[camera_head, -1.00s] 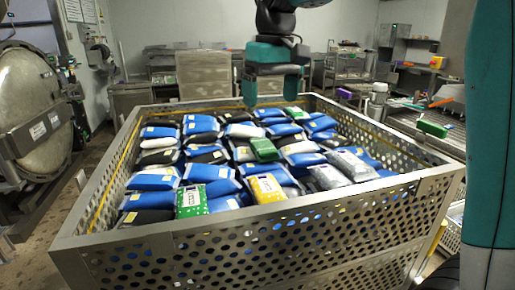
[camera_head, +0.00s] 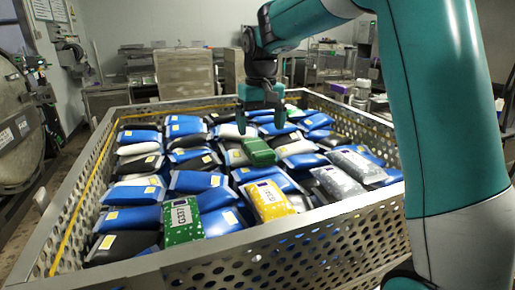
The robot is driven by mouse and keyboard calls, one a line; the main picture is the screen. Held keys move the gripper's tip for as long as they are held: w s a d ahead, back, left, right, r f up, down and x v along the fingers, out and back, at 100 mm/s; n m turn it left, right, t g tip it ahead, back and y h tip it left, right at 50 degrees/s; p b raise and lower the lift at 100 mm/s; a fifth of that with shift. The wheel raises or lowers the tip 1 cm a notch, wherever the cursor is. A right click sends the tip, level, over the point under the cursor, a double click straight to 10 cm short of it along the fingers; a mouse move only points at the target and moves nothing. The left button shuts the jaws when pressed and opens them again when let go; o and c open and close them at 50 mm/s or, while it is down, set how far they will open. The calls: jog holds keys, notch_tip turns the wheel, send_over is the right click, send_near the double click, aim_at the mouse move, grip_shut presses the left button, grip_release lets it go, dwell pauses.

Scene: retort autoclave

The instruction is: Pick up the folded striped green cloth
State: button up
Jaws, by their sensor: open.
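A dark green folded item (camera_head: 258,152) with a dark patch near its upper left end lies on the heap of packs, near the middle of the basket. It looks like a soft pack; stripes are too small to tell. My teal gripper (camera_head: 261,120) is open and empty, its two fingers pointing down. In the picture it is just above and behind the green item; whether it touches anything I cannot tell. A second green item (camera_head: 184,222), with white specks and a G337 label, lies at the front of the heap.
A perforated metal basket (camera_head: 75,225) with a raised rim surrounds the heap. Blue, black, white and grey packs lie close around the green item, with a yellow one (camera_head: 268,200) in front. A round metal door (camera_head: 15,130) stands at the left.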

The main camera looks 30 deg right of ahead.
aim_at(258, 145)
jog(key=shift+s+a+f+p, duration=0.15)
jog(key=shift+f+p, duration=0.25)
jog(key=shift+f, duration=0.6)
jog(key=shift+w+a+f+p, duration=0.15)
jog(key=shift+f+p, duration=0.2)
jog(key=shift+f, duration=0.7)
jog(key=shift+s+a+f+p, duration=0.15)
jog(key=shift+f+p, duration=0.25)
jog(key=shift+f, duration=0.6)
jog(key=c, duration=1)
jog(key=shift+r, duration=0.1)
notch_tip(258, 145, up, 20)
jog(key=b, duration=0.2)
jog(key=shift+b, duration=0.3)
jog(key=shift+o, duration=0.8)
jog(key=shift+c, duration=0.4)
